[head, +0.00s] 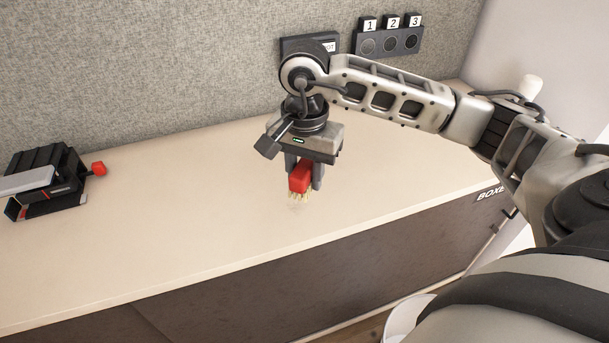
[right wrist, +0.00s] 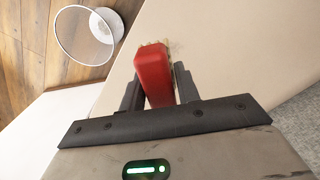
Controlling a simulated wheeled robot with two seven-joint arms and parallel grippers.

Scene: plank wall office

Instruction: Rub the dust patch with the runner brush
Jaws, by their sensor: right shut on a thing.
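The runner brush (head: 299,178) has a red body and pale bristles that point down. My right gripper (head: 303,176) is shut on it and holds it over the front middle of the counter. In the right wrist view the brush (right wrist: 154,76) sits between the two fingers of my right gripper (right wrist: 157,88). The dust patch (head: 294,207) is a faint greyish smudge on the counter just below the bristles. Whether the bristles touch the counter is hard to tell. In the right wrist view a little of the smudge (right wrist: 176,46) shows beside the brush tip. My left gripper is not in view.
The cream counter (head: 160,230) is clear around the brush. A black device with a red knob (head: 98,168) stands at the left. A panel numbered 1, 2, 3 (head: 388,40) is on the back wall. A round bin (right wrist: 88,35) stands on the wood floor beyond the counter's front edge.

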